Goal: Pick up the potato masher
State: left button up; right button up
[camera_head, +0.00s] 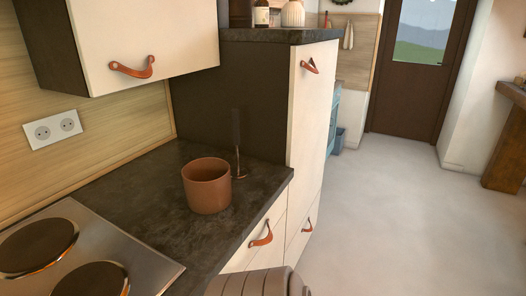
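The potato masher (238,158) stands upright on the dark countertop, just behind and to the right of a terracotta pot. It has a dark handle pointing up, hard to make out against the dark cabinet side, and a thin copper-coloured stem. Its lower end is at the counter, close to the pot's right rim. I cannot tell whether it touches the pot. Neither gripper's fingers show. A grey ribbed part of my own body shows at the bottom edge, in front of the counter drawers.
The terracotta pot (207,187) stands in front of the masher. A cooktop (150,273) with dark plates is at lower left. A tall cabinet (310,120) rises right behind the masher, and a wall cabinet (150,40) hangs above left. Open floor (400,220) lies to the right.

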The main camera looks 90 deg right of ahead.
aim_at(238, 173)
jog(key=u, duration=0.9)
jog(key=k, duration=1.2)
jog(key=z, duration=1.1)
